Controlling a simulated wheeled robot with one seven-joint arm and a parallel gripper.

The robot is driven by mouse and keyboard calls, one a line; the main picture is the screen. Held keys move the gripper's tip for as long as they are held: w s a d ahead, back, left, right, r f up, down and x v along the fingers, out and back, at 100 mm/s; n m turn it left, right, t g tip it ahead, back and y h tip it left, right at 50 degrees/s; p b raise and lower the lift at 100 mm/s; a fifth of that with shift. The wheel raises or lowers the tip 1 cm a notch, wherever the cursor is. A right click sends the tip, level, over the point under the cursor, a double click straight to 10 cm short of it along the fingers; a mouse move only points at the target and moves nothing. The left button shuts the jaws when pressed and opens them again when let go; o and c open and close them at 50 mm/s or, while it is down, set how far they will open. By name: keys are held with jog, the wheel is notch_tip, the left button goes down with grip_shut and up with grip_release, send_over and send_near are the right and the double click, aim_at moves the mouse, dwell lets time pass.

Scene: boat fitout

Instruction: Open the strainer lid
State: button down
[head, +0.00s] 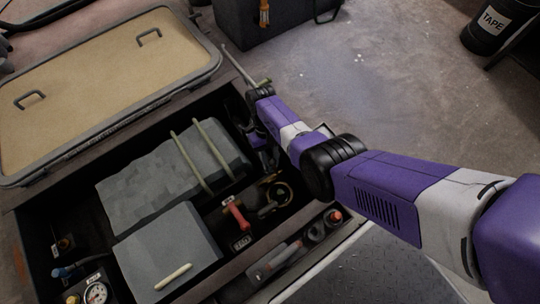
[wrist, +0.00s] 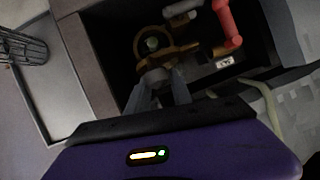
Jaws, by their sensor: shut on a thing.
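The strainer is a round brass-rimmed fitting (head: 276,195) at the right end of the open locker, beside a red-handled valve (head: 236,214). In the wrist view the brass strainer lid (wrist: 180,50) shows as a ring with a pale round centre. My gripper (wrist: 160,88) reaches down over the near edge of this brass part and is shut on it. The exact grip spot is dark and partly hidden by the fingers. In the head view my purple arm comes in from the right and its wrist hides most of the fingers.
A tan hatch cover (head: 100,70) leans open at the left. A gauge (head: 95,293) is at lower left. Dark walls hem in the strainer.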

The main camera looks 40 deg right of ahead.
jog(key=shift+s+a+f, duration=0.15)
jog(key=shift+s, duration=0.15)
jog(key=c, duration=1.2)
grip_release()
jog(key=shift+w, duration=0.1)
jog(key=shift+w+r+p, duration=0.25)
jog(key=shift+r+p, duration=0.05)
jog(key=shift+r, duration=0.2)
jog(key=p+v, duration=0.2)
jog(key=v, duration=0.4)
jog(key=shift+w+r+p, duration=0.15)
jog(key=shift+r+p, duration=0.2)
jog(key=shift+p, duration=0.05)
